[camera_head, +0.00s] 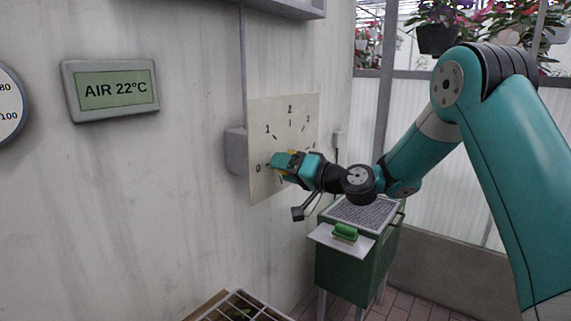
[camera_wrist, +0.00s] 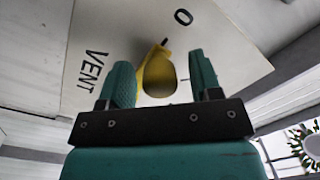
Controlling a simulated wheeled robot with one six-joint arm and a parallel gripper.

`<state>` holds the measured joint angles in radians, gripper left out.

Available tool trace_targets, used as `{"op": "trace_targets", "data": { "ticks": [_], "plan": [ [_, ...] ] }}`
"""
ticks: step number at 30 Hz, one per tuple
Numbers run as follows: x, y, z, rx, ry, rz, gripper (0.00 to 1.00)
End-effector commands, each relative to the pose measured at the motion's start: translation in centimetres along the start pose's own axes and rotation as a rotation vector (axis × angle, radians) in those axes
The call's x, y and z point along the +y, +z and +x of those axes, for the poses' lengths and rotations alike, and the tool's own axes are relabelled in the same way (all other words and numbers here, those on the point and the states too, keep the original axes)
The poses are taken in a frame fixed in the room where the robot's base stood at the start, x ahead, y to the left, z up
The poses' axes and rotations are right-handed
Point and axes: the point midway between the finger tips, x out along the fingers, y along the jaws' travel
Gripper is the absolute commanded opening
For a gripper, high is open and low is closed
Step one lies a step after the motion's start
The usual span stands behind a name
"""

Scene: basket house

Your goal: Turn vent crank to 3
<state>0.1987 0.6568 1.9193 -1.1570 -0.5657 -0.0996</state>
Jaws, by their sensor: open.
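The vent dial is a pale panel (camera_head: 265,112) on the wall, with 0 at lower left, 1 at upper left and 2 at the top. My gripper covers much of its lower part, and the mark for 3 is not clearly readable. The yellow crank (camera_wrist: 160,75) shows in the wrist view between my fingers, its dark tip towards the 0. My gripper (camera_wrist: 160,62) is open, with one finger on each side of the crank and gaps visible. In the head view my gripper (camera_head: 277,163) is at the panel's lower middle, near the 0.
A grey box (camera_head: 236,150) sits on the wall left of the panel. An AIR 22°C display (camera_head: 112,90) hangs further left. A green cabinet (camera_head: 350,273) with a green-handled brush (camera_head: 345,231) on its shelf stands below right. A crate (camera_head: 240,305) is at bottom.

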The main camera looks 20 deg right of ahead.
Motion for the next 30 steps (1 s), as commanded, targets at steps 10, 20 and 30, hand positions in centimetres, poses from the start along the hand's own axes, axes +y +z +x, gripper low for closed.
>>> {"op": "trace_targets", "data": {
  "ticks": [10,20,30],
  "plan": [
    [0.0,0.0,0.3,0.0,0.001,0.001,0.54],
    [0.0,0.0,0.3,0.0,0.001,0.0,0.0],
    [-1.5,0.2,1.3,-0.013,-0.017,0.079,0.0]
  ]
}}
